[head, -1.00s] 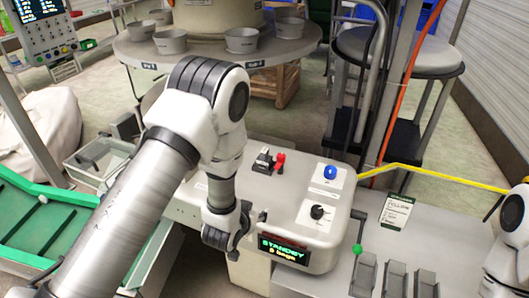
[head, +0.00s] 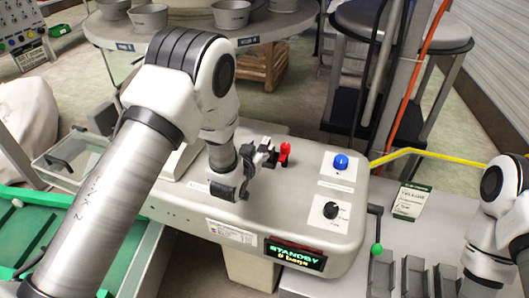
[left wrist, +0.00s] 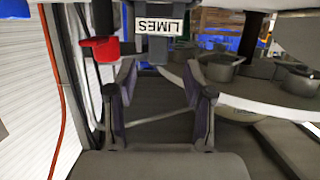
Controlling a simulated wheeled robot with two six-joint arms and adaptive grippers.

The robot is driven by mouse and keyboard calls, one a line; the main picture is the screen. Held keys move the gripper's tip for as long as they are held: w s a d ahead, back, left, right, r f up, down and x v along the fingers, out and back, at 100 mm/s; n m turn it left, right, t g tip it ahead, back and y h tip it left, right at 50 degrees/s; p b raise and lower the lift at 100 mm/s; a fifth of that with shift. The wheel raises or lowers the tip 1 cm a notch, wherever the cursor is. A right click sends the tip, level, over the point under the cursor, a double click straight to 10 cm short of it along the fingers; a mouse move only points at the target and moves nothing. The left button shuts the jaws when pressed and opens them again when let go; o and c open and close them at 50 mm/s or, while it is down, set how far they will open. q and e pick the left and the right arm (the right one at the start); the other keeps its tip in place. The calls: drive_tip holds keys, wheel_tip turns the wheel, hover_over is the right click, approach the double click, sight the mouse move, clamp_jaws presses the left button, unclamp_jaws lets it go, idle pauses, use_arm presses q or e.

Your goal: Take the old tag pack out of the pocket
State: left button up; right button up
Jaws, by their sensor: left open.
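The tag pack, marked LIMES (left wrist: 158,27), shows in the left wrist view as a dark block with a white label at the top middle. It is just beyond my open fingertips, roughly centred between them. In the head view a small dark and white item (head: 267,148) stands on the grey machine top, partly hidden by my gripper; the pocket itself cannot be made out. My left gripper (head: 247,172) is open and empty, low over the machine, close beside that item. It also shows in the left wrist view (left wrist: 158,80). My right gripper is out of view.
A red knob (head: 285,153) stands right beside the pack. The grey machine (head: 300,190) carries a blue button (head: 341,162), a black dial (head: 331,210) and a STANDBY display (head: 295,254). A green-knobbed lever (head: 376,248) and dark bins are at the right.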

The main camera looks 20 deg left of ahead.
sight(265, 141)
use_arm(q)
drive_tip(key=x, duration=0.1)
drive_tip(key=p+x, duration=0.1)
drive_tip(key=x, duration=0.1)
drive_tip(key=p+x, duration=0.1)
drive_tip(key=shift+w+r, duration=0.25)
drive_tip(key=shift+r, duration=0.05)
drive_tip(key=shift+w+d+f, duration=0.15)
drive_tip(key=shift+w, duration=0.1)
drive_tip(key=shift+w+f, duration=0.1)
drive_tip(key=shift+f, duration=0.05)
drive_tip(key=c, duration=0.9)
clamp_jaws()
